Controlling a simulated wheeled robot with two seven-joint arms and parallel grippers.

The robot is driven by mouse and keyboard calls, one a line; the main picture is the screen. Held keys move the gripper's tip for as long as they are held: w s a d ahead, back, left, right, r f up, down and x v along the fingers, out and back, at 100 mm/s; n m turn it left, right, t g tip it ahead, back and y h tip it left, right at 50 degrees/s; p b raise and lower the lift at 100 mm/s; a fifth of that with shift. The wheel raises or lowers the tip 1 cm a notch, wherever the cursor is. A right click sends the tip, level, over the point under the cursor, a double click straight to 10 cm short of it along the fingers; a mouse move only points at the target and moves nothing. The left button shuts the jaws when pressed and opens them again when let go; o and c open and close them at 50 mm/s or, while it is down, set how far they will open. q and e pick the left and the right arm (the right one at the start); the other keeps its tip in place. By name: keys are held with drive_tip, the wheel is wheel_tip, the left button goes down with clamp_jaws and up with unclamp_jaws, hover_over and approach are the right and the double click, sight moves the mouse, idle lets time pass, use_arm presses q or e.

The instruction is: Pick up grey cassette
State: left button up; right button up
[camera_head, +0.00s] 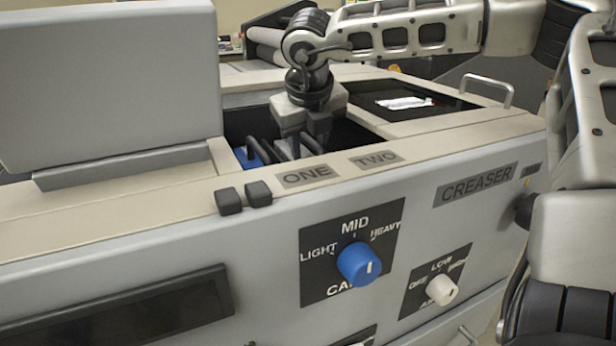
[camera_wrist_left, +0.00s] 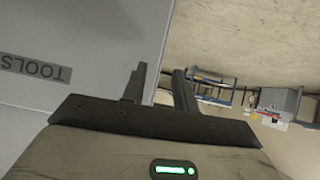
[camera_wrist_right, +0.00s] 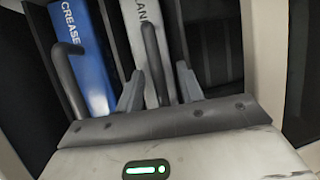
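The grey cassette (camera_wrist_right: 138,28) stands in the open bay of the machine, with a dark looped handle (camera_wrist_right: 154,62) on its end. In the head view only a sliver of the cassette (camera_head: 282,151) shows under my right gripper (camera_head: 305,138). In the right wrist view my right gripper (camera_wrist_right: 158,88) is open, with one finger on each side of the handle; I cannot tell whether either finger touches it. My left gripper (camera_wrist_left: 158,80) is open and empty beside a grey panel marked TOOLS. It is out of the head view.
A blue cassette (camera_wrist_right: 86,60) marked CREASE, with its own handle, stands just left of the grey one. The bay's empty dark part (camera_wrist_right: 215,50) lies to the right. A raised lid (camera_head: 110,80) stands at left. Knobs (camera_head: 360,264) project from the machine's front.

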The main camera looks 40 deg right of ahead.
clamp_jaws()
drive_tip(key=shift+r, duration=0.1)
